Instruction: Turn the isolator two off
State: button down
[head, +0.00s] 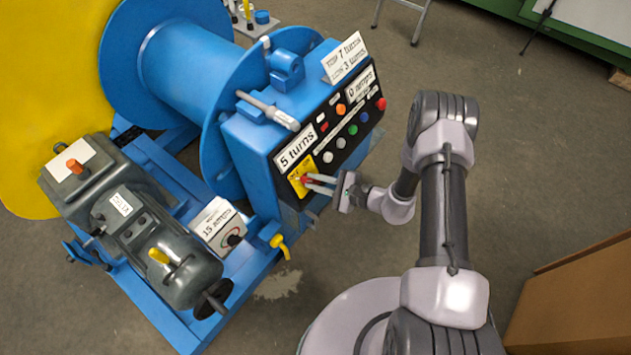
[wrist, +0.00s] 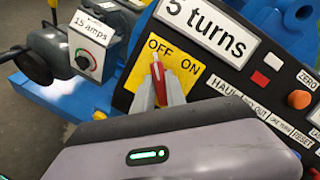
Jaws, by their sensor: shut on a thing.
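The isolator's yellow plate (head: 297,187) sits at the lower left of the black control panel, and shows in the wrist view (wrist: 187,81) with OFF on the left and ON on the right. Its red handle (wrist: 158,74) stands between my fingertips, with its pale tip just below the word OFF. My gripper (head: 309,180) is shut on this handle; in the wrist view the two grey fingers (wrist: 160,88) flank it. The fingers hide the lower part of the handle. I see no number two on the plate.
The panel (head: 350,140) carries several coloured buttons up and right of the isolator. A blue winch drum (head: 195,65) is behind.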

jog(key=shift+n, duration=0.4)
jog(key=c, duration=1.4)
grip_release()
jog(key=shift+o, duration=0.2)
jog(key=shift+d, duration=0.1)
jog(key=p+v, duration=0.4)
jog(key=v, duration=1.3)
